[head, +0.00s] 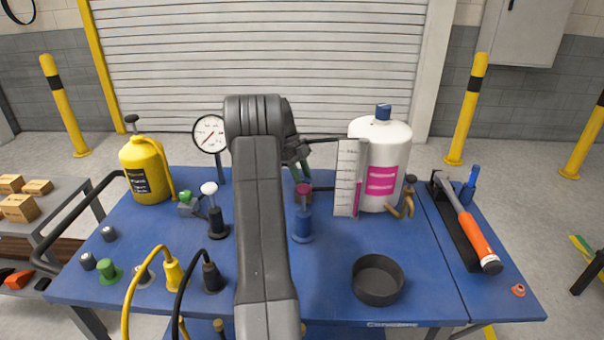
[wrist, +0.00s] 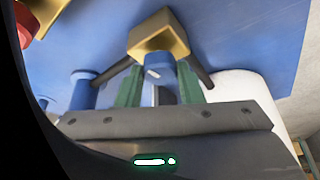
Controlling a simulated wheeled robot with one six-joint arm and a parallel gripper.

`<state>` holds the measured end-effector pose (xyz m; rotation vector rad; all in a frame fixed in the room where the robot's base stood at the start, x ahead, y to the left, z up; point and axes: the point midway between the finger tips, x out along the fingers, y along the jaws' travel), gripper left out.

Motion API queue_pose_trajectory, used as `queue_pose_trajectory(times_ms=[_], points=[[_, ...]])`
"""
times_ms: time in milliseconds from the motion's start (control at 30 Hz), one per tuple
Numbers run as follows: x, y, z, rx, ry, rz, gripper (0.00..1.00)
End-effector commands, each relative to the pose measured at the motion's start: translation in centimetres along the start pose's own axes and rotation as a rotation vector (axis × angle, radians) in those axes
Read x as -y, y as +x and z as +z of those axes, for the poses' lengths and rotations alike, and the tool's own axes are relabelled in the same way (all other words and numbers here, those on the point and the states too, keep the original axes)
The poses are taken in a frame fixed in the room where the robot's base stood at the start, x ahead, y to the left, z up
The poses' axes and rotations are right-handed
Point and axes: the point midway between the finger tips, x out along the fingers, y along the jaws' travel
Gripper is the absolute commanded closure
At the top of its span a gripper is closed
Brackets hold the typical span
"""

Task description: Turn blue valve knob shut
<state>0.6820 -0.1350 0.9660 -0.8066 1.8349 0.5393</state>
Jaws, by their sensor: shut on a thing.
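In the wrist view, a brass valve body (wrist: 160,38) sits with dark pipe running off to both sides. The blue valve knob (wrist: 153,72) shows just in front of it, between the two green fingers of my gripper (wrist: 160,80). The fingers are shut on the knob, which they partly cover. Its turn angle cannot be read. In the head view, my arm covers most of this spot.
A blue post with a dark red top (head: 303,212) stands close in front of my gripper. A white tank (head: 388,150) and a level gauge (head: 346,178) stand to the right. A pressure gauge (head: 208,134) and yellow bottle (head: 146,168) stand left. A black bowl (head: 378,280) sits front right.

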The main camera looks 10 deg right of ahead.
Motion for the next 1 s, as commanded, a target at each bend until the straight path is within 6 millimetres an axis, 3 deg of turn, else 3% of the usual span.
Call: queue_pose_trajectory(times_ms=[300, 867, 900, 1000], points=[[0.15, -0.12, -0.07, 0.002, 0.115, 0.045, 0.89], [0.14, -0.04, -0.05, 0.001, 0.137, 0.055, 0.89], [0.14, -0.05, -0.05, 0.001, 0.137, 0.055, 0.59], [0.13, -0.04, -0.04, 0.001, 0.137, 0.055, 0.45]])
